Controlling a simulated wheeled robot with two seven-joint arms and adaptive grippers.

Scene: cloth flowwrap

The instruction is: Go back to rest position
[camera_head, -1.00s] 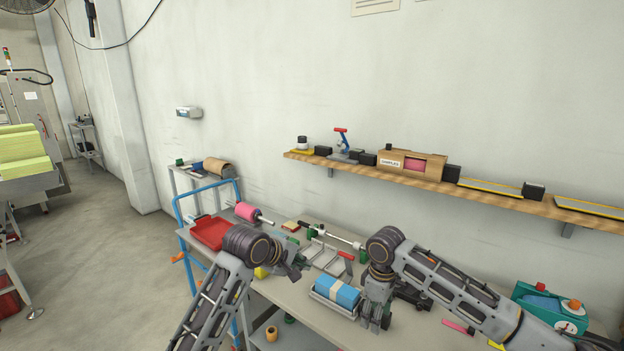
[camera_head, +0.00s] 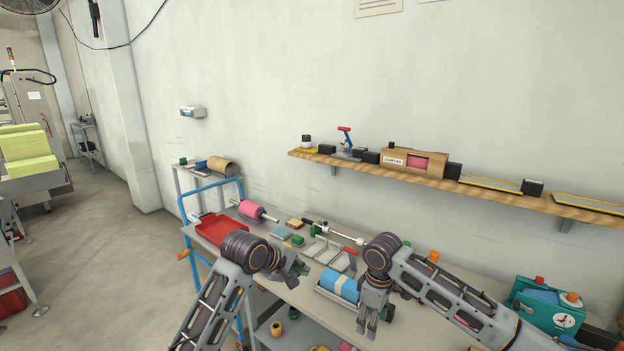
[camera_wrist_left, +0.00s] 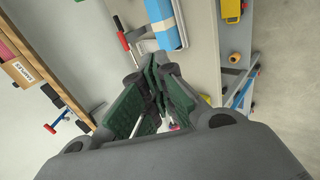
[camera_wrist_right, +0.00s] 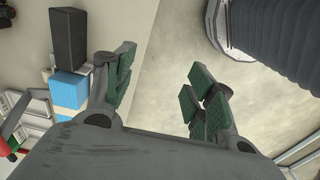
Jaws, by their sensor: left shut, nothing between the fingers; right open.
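My left gripper (camera_head: 296,274) is at the end of the left arm over the front part of the workbench (camera_head: 285,292). In the left wrist view its green-padded fingers (camera_wrist_left: 150,80) are together with nothing between them. My right gripper (camera_head: 368,322) hangs pointing down near the bench's front edge, just right of a blue stack (camera_head: 338,285) with a pale band, lying in a metal tray. In the right wrist view its fingers (camera_wrist_right: 158,80) are apart and empty, and bare floor shows between them.
A red tray (camera_head: 214,228) and a pink roll (camera_head: 252,210) lie at the bench's left end. A teal scale (camera_head: 541,308) stands at the right. A wooden shelf (camera_head: 420,178) with boxes runs along the wall above. A blue rail (camera_head: 184,212) rises at the left end.

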